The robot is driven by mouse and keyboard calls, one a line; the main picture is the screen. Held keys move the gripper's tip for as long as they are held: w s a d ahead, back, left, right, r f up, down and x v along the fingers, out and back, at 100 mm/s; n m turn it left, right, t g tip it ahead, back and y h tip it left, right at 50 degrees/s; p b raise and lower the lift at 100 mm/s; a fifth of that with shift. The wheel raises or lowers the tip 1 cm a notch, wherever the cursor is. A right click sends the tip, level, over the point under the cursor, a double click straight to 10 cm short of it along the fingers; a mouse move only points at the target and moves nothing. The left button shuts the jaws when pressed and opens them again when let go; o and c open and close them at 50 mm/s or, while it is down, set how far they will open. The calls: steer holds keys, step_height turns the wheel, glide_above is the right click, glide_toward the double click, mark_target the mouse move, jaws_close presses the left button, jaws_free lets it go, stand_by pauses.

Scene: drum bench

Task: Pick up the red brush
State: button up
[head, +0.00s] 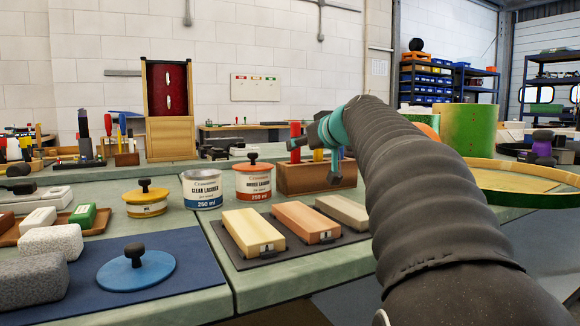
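A red upright piece (295,134), which looks like the red brush's handle, stands in a brown wooden box (290,180) on the green bench. Its lower part is hidden by the box. A yellow piece (318,155) stands in the same box, just right of it. My gripper (331,160) is over the right part of the box, close to the yellow piece and right of the red one.
Two lacquer cans (203,190) (253,182) stand left of and in front of the box. Wooden blocks (254,231) lie on a dark mat in front. A blue knobbed lid (136,269) lies on the blue mat. A large hoop (515,182) and a green drum shell (466,130) are at right.

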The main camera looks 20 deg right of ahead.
mark_target(296, 157)
steer(key=shift+f+x, duration=0.2)
steer(key=shift+x, duration=2.5)
steer(key=shift+s+d, duration=0.1)
steer(key=shift+s, duration=0.05)
steer(key=shift+c, duration=0.2)
steer(key=c, duration=0.8)
